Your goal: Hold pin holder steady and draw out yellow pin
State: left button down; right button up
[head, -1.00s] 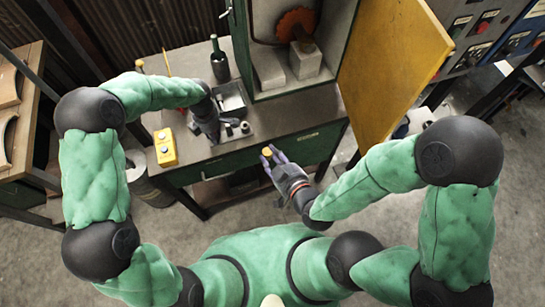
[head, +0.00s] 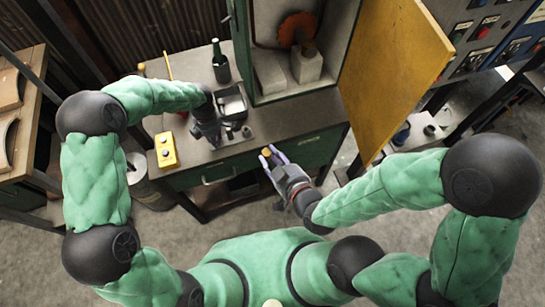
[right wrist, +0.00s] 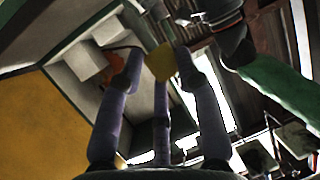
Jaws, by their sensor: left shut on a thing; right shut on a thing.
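My left gripper (head: 214,139) is low over the bench, beside a small grey fixture with dark round posts (head: 246,131). It is shut on a part there that looks like the pin holder, mostly hidden by the fingers and wrist. My right gripper (head: 267,154) is in front of the bench's front edge, apart from the holder. It is shut on a small yellow piece, the yellow pin (head: 265,152). In the right wrist view the yellow pin (right wrist: 160,62) sits between the fingertips; its far end is hidden.
A yellow button box (head: 166,149) lies on the bench to the left. A grey tray (head: 232,102) and a dark bottle (head: 220,66) stand behind my left gripper. A green cabinet's open yellow door (head: 392,70) stands at right. The floor before the bench is clear.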

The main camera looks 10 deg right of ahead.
pick_arm(q)
jog(key=c, duration=0.9)
grip_release()
jog(key=shift+r, duration=0.1)
notch_tip(320, 180, up, 12)
jog(key=shift+f, duration=0.1)
